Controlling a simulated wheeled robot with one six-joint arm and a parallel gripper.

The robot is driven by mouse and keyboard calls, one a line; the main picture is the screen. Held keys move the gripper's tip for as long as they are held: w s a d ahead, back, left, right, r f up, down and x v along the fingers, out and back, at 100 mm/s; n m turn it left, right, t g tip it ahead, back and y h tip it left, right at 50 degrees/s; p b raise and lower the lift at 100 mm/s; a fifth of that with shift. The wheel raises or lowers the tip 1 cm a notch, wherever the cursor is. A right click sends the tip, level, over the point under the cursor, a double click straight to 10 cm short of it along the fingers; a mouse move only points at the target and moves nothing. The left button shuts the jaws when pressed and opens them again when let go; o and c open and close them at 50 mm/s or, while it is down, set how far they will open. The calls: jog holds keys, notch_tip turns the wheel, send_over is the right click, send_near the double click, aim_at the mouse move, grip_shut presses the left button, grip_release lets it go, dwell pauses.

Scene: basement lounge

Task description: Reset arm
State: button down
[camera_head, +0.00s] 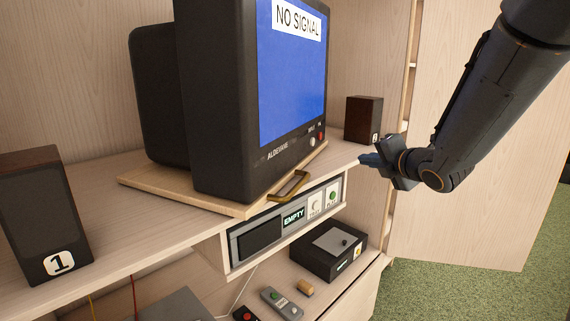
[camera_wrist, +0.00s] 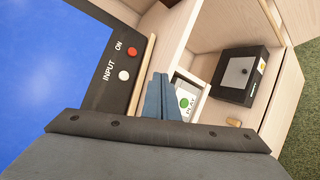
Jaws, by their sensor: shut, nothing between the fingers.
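My gripper (camera_head: 370,160) is at the end of my dark arm, in front of the cabinet near the right end of the shelf. Its blue fingers are together and empty, and they also show in the wrist view (camera_wrist: 160,97). In the head view the gripper is just right of the television (camera_head: 230,100). In the wrist view the fingers overlap part of the panel with the green PLAY button (camera_wrist: 184,102). The television screen is blue and reads NO SIGNAL.
A speaker marked 1 (camera_head: 45,215) stands at left, another speaker (camera_head: 363,119) at back right. A brass handle (camera_head: 288,186) juts from the television's board. Below are a player (camera_head: 258,244) reading EMPTY, a black box (camera_head: 327,262) and a remote (camera_head: 281,303). Green carpet lies right.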

jog(key=s+f+m+g+h, duration=0.55)
jog(key=s+f+m, duration=0.7)
jog(key=m, duration=0.25)
jog(key=s+a+f+m+g, duration=0.1)
jog(key=s+f+m+g, duration=0.1)
jog(key=s+m, duration=0.2)
jog(key=s+a+f+m+g, duration=0.1)
jog(key=s+f+m+g, duration=0.2)
jog(key=s, duration=0.5)
jog(key=s+a+f+m+g+y, duration=0.1)
jog(key=s+f+m+g, duration=0.1)
jog(key=s+m, duration=0.2)
jog(key=shift+s+a+f+m, duration=0.15)
jog(key=shift+s+f+m, duration=0.15)
jog(key=shift+s, duration=0.7)
